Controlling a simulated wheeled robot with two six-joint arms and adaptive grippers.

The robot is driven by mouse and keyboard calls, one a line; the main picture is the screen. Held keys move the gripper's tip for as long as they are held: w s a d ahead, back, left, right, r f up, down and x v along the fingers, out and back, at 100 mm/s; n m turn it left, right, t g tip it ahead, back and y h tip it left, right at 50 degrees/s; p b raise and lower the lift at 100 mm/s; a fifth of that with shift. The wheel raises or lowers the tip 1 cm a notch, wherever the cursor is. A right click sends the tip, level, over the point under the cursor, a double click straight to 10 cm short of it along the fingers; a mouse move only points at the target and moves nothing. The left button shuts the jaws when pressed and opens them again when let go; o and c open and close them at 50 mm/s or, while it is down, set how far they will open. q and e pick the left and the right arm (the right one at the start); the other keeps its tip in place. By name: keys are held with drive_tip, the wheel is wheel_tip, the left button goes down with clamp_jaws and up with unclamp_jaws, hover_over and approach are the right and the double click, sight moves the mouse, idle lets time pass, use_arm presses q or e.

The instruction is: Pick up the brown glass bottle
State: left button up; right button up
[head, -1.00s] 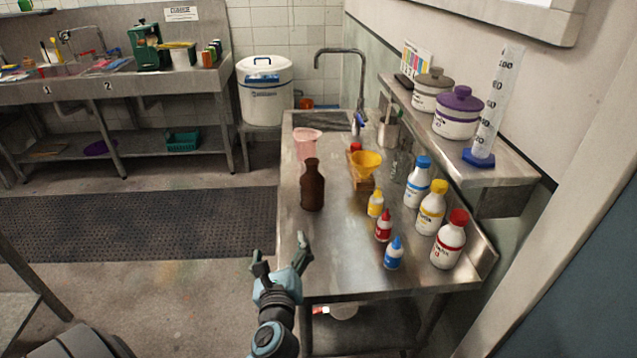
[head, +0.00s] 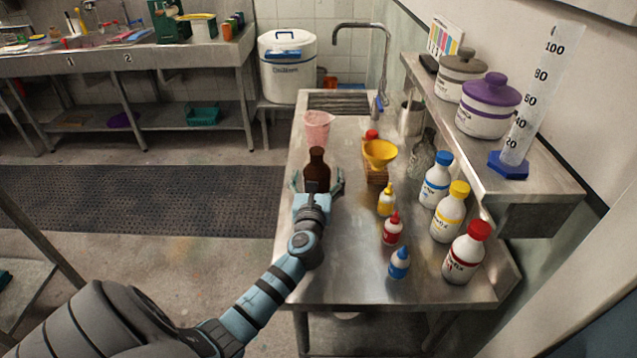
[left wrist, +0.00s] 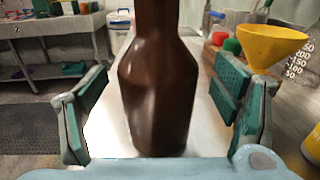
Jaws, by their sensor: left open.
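The brown glass bottle (head: 317,169) stands upright near the left edge of the steel bench in the head view, its lower part hidden by my gripper. My left gripper (head: 318,183) is open, with one finger on each side of the bottle. In the left wrist view the bottle (left wrist: 160,85) fills the middle, its top cut off by the frame. The open jaws of the left gripper (left wrist: 160,115) flank it, with a visible gap on both sides. My right gripper is not in view.
A pink beaker (head: 317,128) stands behind the bottle. A yellow funnel (head: 380,152) sits to its right, on a wooden stand. Small dropper bottles and larger white bottles (head: 448,218) stand along the right. The front left of the bench (head: 335,265) is clear.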

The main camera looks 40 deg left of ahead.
use_arm(q)
drive_tip(key=shift+x, duration=0.9)
drive_tip(key=shift+s+r, duration=0.15)
drive_tip(key=shift+s, duration=0.1)
drive_tip(key=shift+c, duration=0.3)
drive_tip(key=c, duration=1.6)
